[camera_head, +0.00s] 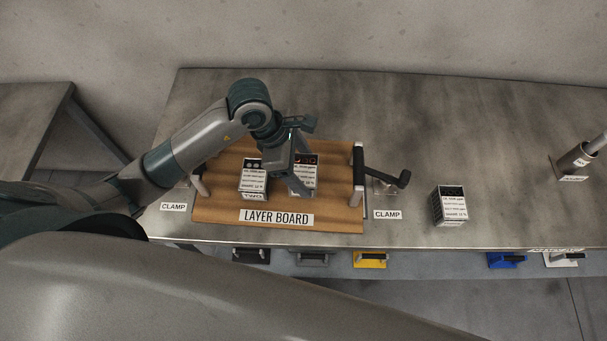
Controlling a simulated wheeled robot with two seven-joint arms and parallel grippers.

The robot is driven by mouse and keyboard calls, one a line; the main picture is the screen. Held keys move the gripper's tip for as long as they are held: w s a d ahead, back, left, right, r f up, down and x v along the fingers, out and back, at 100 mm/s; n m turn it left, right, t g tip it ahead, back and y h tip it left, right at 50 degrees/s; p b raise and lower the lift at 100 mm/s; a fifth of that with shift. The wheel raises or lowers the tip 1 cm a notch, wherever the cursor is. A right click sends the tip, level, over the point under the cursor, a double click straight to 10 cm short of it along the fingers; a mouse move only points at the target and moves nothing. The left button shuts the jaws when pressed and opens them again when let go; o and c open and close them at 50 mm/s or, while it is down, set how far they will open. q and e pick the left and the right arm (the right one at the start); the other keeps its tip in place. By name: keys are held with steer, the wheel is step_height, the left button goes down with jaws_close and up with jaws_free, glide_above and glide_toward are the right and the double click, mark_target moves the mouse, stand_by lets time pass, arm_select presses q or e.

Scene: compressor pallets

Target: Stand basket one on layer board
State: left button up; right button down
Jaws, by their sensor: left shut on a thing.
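The layer board (225,213) is a brown wooden board lying on the grey table, with a black-gripped handle at its right end. One basket (253,178), dark with a white label, stands on the board left of middle. A second basket (303,178) is just right of it, partly hidden by my left gripper (298,172), which is shut on it. I cannot tell whether this basket touches the board. A third basket (450,206) stands upright on the table, right of the board. Which basket is number one is too small to read. My right gripper is out of view.
A clamp with a dark crank (388,180) stands at the board's right edge. A grey cylinder (577,160) stands at the far right. Several coloured items, one yellow (370,261) and one blue (507,261), sit below the front edge. The table's back right is clear.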

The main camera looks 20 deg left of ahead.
mark_target(304, 177)
arm_select(q)
steer(key=shift+f+p, duration=0.5)
steer(key=shift+f, duration=1.3)
steer(key=shift+f, duration=0.15)
steer(key=o, duration=1.4)
steer(key=shift+o, duration=0.2)
steer(key=shift+r, duration=0.2)
